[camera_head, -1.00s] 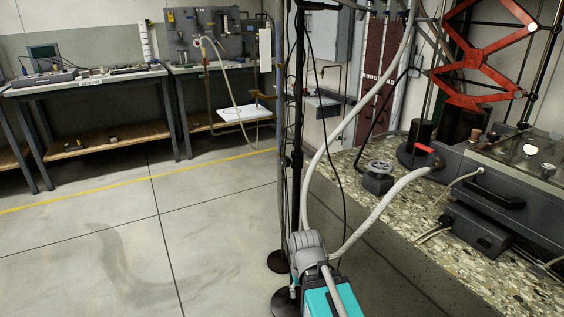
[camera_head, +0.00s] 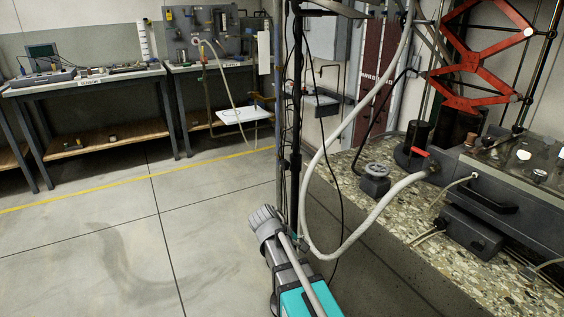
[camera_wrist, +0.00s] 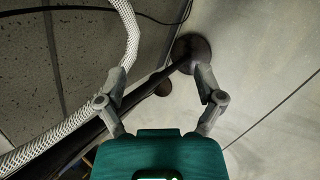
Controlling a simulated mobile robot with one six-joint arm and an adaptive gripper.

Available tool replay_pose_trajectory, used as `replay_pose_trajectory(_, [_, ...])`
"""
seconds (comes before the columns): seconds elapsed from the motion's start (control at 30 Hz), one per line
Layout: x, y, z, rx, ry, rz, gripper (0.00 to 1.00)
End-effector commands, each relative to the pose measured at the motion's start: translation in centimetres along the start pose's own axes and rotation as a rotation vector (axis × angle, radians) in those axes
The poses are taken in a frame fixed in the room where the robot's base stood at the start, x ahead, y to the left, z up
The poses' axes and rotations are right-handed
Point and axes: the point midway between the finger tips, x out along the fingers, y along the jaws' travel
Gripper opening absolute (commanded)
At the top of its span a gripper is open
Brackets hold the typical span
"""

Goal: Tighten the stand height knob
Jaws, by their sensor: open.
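The black stand pole (camera_head: 296,120) rises in the middle of the head view, with thin cables hanging along it. I cannot clearly make out a height knob on it. In the wrist view a dark pole (camera_wrist: 142,96) runs slanting from a round foot (camera_wrist: 194,46) at the top toward the lower left. My gripper (camera_wrist: 160,74) is open and empty, its two fingers spread, with the pole showing between and beyond them. The distance between fingers and pole is hard to tell. My gripper is not clearly visible in the head view, where my arm is at bottom centre.
A pale hose (camera_head: 352,120) loops beside the pole; a white braided hose (camera_wrist: 127,40) passes close to the left finger. Floor at left is clear.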

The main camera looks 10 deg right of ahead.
Motion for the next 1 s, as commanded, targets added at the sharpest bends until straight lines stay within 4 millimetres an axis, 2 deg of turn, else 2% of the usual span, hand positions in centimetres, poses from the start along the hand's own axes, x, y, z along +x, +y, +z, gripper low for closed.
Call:
replay_pose_trajectory(0.03, [-1.4, 1.3, -1.4, -0.065, -0.025, 0.059, 0.87])
replay_pose_trajectory(0.1, [-3.0, 2.7, -2.5, -0.158, -0.069, 0.144, 0.87])
replay_pose_trajectory(0.27, [-7.4, 5.5, -5.3, -0.359, -0.191, 0.33, 0.87])
replay_pose_trajectory(0.4, [-12.1, 7.5, -7.9, -0.519, -0.318, 0.482, 0.87])
replay_pose_trajectory(0.6, [-18.8, 8.9, -11.1, -0.691, -0.508, 0.654, 0.87])
replay_pose_trajectory(0.7, [-21.4, 9.1, -12.2, -0.743, -0.584, 0.71, 0.87])
replay_pose_trajectory(0.83, [-23.5, 9.1, -13.0, -0.781, -0.648, 0.753, 0.87])
replay_pose_trajectory(1.0, [-24.2, 9.1, -13.2, -0.796, -0.675, 0.769, 0.87])
